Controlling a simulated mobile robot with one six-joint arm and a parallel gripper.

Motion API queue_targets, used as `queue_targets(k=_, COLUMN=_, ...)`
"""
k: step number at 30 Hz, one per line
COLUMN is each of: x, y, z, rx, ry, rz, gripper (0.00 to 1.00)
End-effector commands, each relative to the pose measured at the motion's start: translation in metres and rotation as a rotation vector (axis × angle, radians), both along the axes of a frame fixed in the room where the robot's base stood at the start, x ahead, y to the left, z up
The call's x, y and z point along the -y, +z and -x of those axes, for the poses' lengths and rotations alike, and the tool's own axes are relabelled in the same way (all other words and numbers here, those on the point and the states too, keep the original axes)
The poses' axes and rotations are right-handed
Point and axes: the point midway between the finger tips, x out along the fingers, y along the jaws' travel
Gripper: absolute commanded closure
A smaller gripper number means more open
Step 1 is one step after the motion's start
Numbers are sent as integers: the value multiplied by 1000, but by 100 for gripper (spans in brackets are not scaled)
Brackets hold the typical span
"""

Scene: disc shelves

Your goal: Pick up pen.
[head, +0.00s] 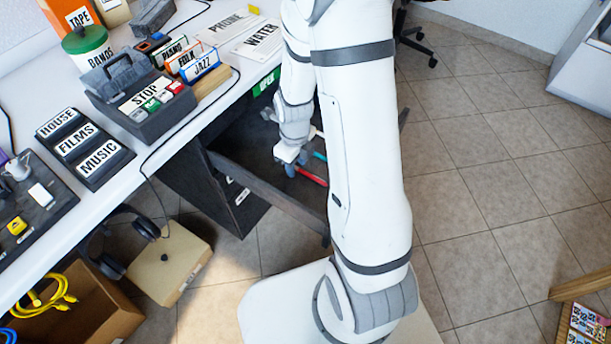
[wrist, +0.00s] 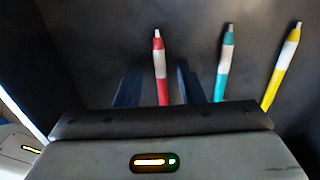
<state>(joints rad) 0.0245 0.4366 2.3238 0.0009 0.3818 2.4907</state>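My gripper (wrist: 157,82) is open in the wrist view, its two dark fingers apart. A red pen with a white upper part (wrist: 161,72) lies between the fingers, with a gap on each side. A teal and white pen (wrist: 225,62) lies just right of the right finger. A yellow and white pen (wrist: 282,66) lies farther right. In the head view, my gripper (head: 291,156) reaches down beside the desk. A red pen (head: 312,175) and a teal pen (head: 320,156) show there, partly hidden by my arm.
The white desk (head: 222,92) carries a dark STOP box (head: 117,92) and a black label tray (head: 85,148). A beige box (head: 170,262) and a cardboard box (head: 95,305) stand on the floor.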

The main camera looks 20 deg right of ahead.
Motion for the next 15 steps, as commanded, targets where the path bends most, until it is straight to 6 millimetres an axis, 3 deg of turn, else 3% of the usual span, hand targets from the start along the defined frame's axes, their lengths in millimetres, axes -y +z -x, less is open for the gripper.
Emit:
queue_targets(k=3, x=0, y=1, z=0, rx=0, ry=1, rz=0, gripper=65)
queue_targets(k=15, x=0, y=1, z=0, rx=0, ry=2, rz=0, gripper=97)
